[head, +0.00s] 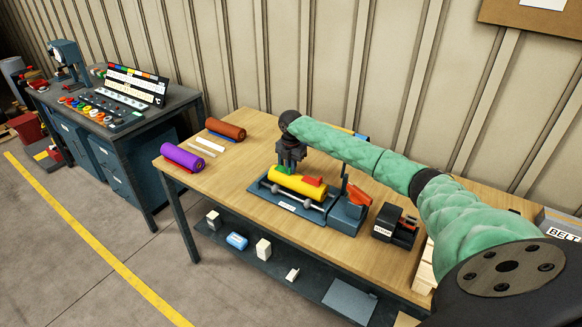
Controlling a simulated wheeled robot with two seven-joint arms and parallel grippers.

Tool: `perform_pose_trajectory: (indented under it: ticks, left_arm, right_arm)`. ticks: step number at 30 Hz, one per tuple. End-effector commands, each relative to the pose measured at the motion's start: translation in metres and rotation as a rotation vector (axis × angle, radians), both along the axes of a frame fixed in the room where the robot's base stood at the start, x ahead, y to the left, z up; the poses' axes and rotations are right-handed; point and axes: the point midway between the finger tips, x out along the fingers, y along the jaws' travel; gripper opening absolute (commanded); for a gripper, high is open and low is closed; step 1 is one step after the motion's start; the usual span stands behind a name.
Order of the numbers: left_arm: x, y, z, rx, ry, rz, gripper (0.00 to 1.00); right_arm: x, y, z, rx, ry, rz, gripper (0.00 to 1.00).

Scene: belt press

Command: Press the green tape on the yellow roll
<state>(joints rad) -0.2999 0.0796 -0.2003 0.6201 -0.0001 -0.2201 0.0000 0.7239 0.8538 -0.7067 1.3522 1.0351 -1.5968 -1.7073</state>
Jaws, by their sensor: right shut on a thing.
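The yellow roll (297,186) lies in a dark blue press cradle (262,190) on the wooden table. The green tape (284,170) is a small patch at the roll's left end, on its top side. A red piece (314,181) sits on the roll further right. My right gripper (289,164) reaches in from the right and points down at the green tape. It looks shut on the green tape, right at the roll's surface; its fingertips are dark and small, and the exact contact is hard to see. My left gripper is out of view.
A purple roll (182,157) and a brown roll (226,129) lie on the table's left, with pale strips (205,146) between them. A red-handled lever (357,194) and a black box (395,226) stand right of the cradle. The table's front left is clear.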

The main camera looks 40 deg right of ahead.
Motion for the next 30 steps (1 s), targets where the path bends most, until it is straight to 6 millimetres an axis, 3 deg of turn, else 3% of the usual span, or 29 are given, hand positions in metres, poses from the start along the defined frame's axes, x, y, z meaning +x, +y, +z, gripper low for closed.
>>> perform_pose_trajectory:
  ticks: [25, 27, 30]
  left_arm:
    - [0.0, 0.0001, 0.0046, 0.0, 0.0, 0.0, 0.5]
    - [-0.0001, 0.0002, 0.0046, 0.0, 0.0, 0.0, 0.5]
    - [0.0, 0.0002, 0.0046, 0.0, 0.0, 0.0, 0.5]
  right_arm:
    - [-0.001, 0.0003, -0.0013, 0.0, 0.003, 0.0, 0.0]
    - [-0.001, 0.0003, -0.0013, 0.0, 0.003, 0.0, 0.2]
    - [-0.0008, 0.0004, -0.0011, 0.0, 0.002, 0.001, 0.35]
